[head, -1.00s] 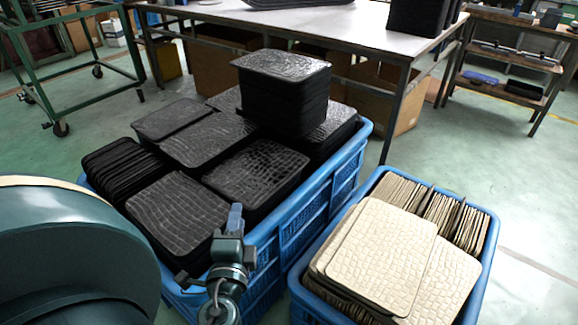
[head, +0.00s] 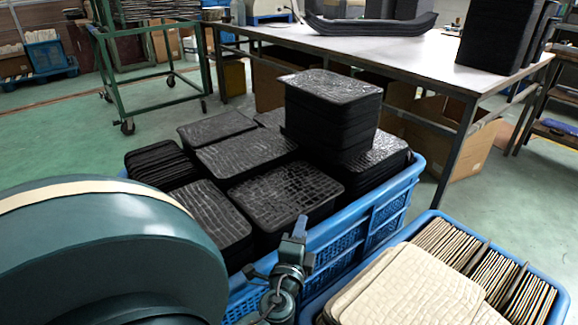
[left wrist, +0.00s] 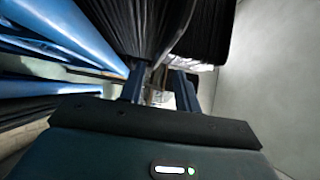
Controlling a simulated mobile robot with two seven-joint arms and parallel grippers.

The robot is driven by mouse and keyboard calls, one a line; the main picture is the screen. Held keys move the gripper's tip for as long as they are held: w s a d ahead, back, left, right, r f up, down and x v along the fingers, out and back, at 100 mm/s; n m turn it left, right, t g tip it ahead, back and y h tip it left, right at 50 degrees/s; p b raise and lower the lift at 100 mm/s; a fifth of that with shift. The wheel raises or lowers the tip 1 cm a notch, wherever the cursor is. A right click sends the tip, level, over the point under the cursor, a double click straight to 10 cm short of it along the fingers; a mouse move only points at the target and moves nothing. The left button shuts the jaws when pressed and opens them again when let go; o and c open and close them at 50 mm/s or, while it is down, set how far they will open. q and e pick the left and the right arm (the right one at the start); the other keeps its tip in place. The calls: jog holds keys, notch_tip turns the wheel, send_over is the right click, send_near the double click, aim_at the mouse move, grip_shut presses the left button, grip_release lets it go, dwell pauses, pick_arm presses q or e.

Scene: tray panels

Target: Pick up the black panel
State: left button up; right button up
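Black panels with a crocodile-like texture lie in several stacks in a blue crate (head: 375,222). The tallest stack (head: 332,110) stands at the back right, and a front stack has a black panel (head: 287,193) on top. Another black panel (head: 212,213) lies to its left. My left gripper (head: 300,232) is at the crate's near rim, in front of these panels. In the left wrist view its two fingers (left wrist: 160,90) are apart, with no panel seen held between them. Dark panel edges (left wrist: 150,28) and blue crate parts show beyond them. My right gripper is not in view.
A second blue crate (head: 553,310) at the lower right holds beige panels (head: 415,290). A metal-topped table (head: 400,52) stands behind the black panels, and a green wheeled cart (head: 150,75) is at the back left. Open floor (head: 60,140) lies on the left.

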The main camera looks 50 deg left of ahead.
aim_at(306, 214)
pick_arm(q)
jog(key=p+x, duration=0.1)
jog(key=x, duration=0.3)
jog(key=shift+w+r, duration=0.15)
jog(key=shift+w, duration=0.05)
jog(key=shift+w+a, duration=0.35)
jog(key=shift+w, duration=0.1)
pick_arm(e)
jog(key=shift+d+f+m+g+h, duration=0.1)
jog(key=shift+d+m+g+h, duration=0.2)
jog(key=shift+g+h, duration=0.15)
pick_arm(q)
jog(key=shift+c, duration=0.5)
grip_shut()
